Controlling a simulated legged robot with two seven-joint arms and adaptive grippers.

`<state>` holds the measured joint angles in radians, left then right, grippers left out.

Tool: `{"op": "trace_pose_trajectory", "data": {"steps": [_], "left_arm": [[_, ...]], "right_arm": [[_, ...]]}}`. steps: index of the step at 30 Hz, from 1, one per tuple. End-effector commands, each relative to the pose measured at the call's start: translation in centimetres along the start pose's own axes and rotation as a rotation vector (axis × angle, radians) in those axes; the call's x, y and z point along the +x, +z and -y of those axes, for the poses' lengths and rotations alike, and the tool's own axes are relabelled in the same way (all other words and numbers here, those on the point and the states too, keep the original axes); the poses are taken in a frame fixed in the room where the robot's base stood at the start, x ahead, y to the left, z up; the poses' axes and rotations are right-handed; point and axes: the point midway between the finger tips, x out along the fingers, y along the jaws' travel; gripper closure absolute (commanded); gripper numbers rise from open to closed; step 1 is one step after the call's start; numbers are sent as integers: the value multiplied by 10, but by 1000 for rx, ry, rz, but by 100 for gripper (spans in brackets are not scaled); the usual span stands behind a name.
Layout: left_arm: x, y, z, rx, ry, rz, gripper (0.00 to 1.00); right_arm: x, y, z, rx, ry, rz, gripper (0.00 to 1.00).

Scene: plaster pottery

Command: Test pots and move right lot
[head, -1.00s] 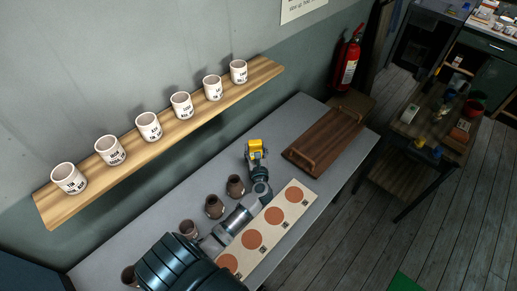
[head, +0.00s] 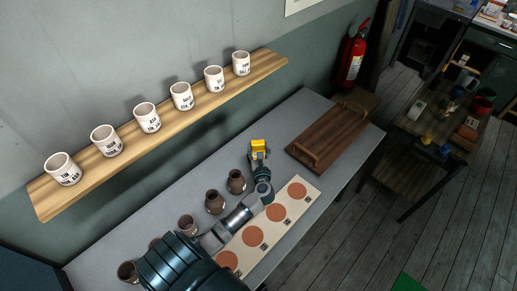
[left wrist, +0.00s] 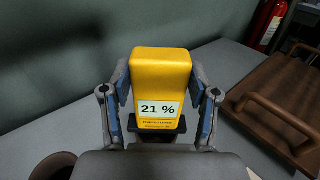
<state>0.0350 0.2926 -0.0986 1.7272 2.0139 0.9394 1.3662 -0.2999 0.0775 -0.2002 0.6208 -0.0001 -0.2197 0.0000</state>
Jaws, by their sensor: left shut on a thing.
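My left gripper (head: 259,155) is shut on a yellow meter (head: 259,145) over the grey table. In the left wrist view the meter (left wrist: 160,85) sits between both fingers, and its display reads 21 %. Several brown pots (head: 236,181) stand in a row on the table left of my arm; my arm partly hides one. A pot rim (left wrist: 55,166) shows at the lower left of the left wrist view. A pale board (head: 265,227) with brown discs lies right of my arm. A brown wooden tray (head: 330,140) with handles lies at the table's far right. My right gripper is out of view.
A wooden wall shelf (head: 225,97) holds several white labelled cups (head: 182,97) above the table. A fire extinguisher (head: 352,60) hangs on the wall. A dark side table (head: 440,130) with small items stands at right. Bare table lies behind the gripper.

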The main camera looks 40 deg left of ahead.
Motion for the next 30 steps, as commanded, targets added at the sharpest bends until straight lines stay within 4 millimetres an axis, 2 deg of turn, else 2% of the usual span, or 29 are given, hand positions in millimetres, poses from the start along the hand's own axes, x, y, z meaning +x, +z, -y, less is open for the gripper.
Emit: {"op": "trace_pose_trajectory", "data": {"steps": [30], "left_arm": [[0,-8,0,0,0,0,89]], "right_arm": [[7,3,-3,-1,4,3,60]]}}
